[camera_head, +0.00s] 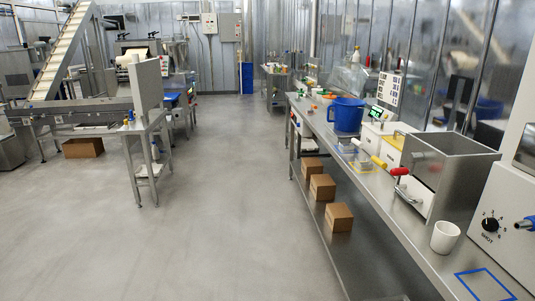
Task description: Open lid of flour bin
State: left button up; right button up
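No container in the head view carries a label that I can read as flour bin. Neither of my grippers is in view.
The steel bench (395,213) runs along the right, holding a blue bucket (347,115), a white cup (445,237) and a white machine with a dial (504,222). Cardboard boxes (339,217) sit on its lower shelf. The grey floor at centre is clear; a small steel stand (147,150) is left.

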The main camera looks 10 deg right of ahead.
aim_at(392, 123)
jog(key=i, duration=1.85)
jog(key=i+z, duration=0.15)
jog(key=i, duration=0.35)
jog(key=i+j+z, duration=0.15)
jog(key=i, duration=0.3)
jog(key=i+j+z, duration=0.15)
jog(key=i, duration=0.35)
